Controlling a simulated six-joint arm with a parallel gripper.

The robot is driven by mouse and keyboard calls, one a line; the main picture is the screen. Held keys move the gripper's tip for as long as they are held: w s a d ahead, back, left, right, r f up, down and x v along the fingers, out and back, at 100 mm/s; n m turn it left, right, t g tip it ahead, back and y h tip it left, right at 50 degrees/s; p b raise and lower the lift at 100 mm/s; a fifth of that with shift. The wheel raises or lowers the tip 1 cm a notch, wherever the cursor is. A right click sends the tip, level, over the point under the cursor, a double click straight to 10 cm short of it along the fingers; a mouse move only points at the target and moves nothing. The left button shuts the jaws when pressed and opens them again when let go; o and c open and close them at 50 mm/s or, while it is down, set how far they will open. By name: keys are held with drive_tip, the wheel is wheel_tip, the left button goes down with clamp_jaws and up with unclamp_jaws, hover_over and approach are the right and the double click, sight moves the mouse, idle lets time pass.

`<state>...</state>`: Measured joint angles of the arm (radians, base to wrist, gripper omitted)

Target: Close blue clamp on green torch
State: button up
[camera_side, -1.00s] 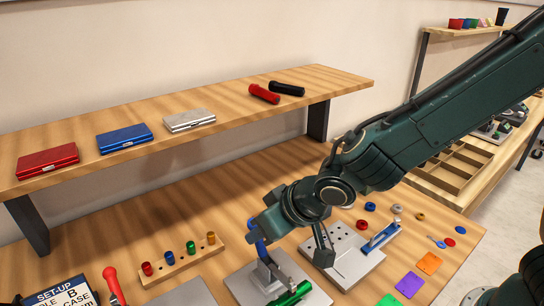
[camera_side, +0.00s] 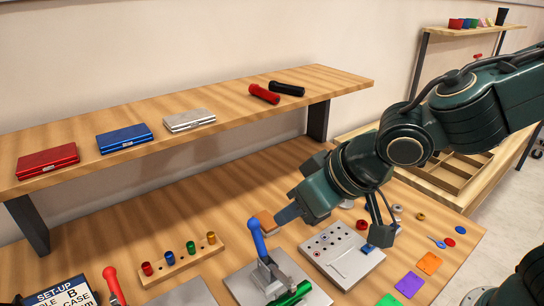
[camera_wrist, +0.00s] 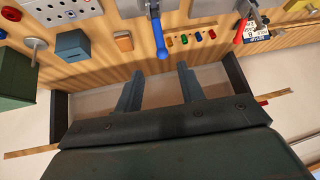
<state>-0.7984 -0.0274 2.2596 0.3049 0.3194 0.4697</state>
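The blue clamp (camera_side: 257,241) stands on a grey metal plate in the side view, with its blue handle raised and leaning slightly left. The green torch (camera_side: 291,294) lies at the base of this clamp, near the bottom edge of the picture. My gripper (camera_side: 277,217) is up and to the right of the handle in the side view. In the wrist view my gripper (camera_wrist: 159,70) has its two fingers spread with nothing between them. The blue handle (camera_wrist: 159,38) points toward the gap, just beyond the fingertips. The green torch cannot be made out in the wrist view.
A wooden rack of small coloured cylinders (camera_side: 179,260) stands left of the clamp. A red-handled clamp (camera_side: 114,286) is further left. A perforated grey plate (camera_side: 340,249) lies to the right. A wooden shelf (camera_side: 235,98) with cases and torches runs behind, above the bench.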

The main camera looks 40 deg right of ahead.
drive_tip(key=shift+s+r, duration=0.15)
drive_tip(key=shift+r, duration=0.05)
drive_tip(key=c, duration=0.7)
drive_tip(key=shift+w+a, duration=0.15)
drive_tip(key=shift+w, duration=0.1)
clamp_jaws()
drive_tip(key=w+a+g+h, duration=0.1)
drive_tip(key=w+g, duration=0.5)
drive_tip(key=w, duration=0.8)
drive_tip(key=shift+w+a+r+n+h, duration=0.3)
drive_tip(key=shift+w+a, duration=0.1)
drive_tip(key=shift+a, duration=0.45)
